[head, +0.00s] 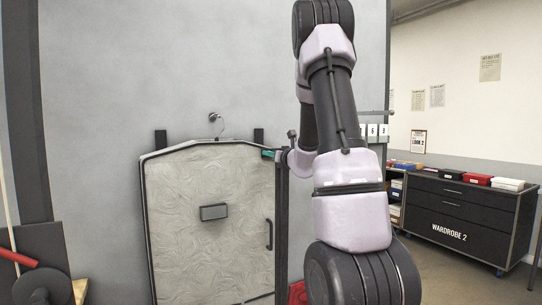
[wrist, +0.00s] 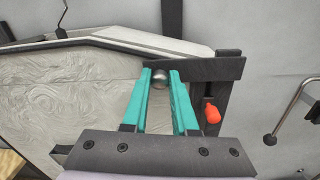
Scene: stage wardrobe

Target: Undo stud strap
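A dark strap (wrist: 205,67) runs across the upper right corner of the pale marbled case panel in the wrist view. A round metal stud (wrist: 159,79) shows at the strap's left end. My gripper (wrist: 160,76) has its two teal fingers apart, with the stud between their tips. The stud nearly fills the gap; I cannot tell whether the fingers press on it. In the head view my gripper (head: 267,154) is at the case's upper right corner, where the strap and stud are too small to make out.
An orange-red knob (wrist: 212,111) is right of my fingers. A bent metal lever (wrist: 291,109) is farther right. A dark drawer cabinet (head: 455,215) stands at the far right.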

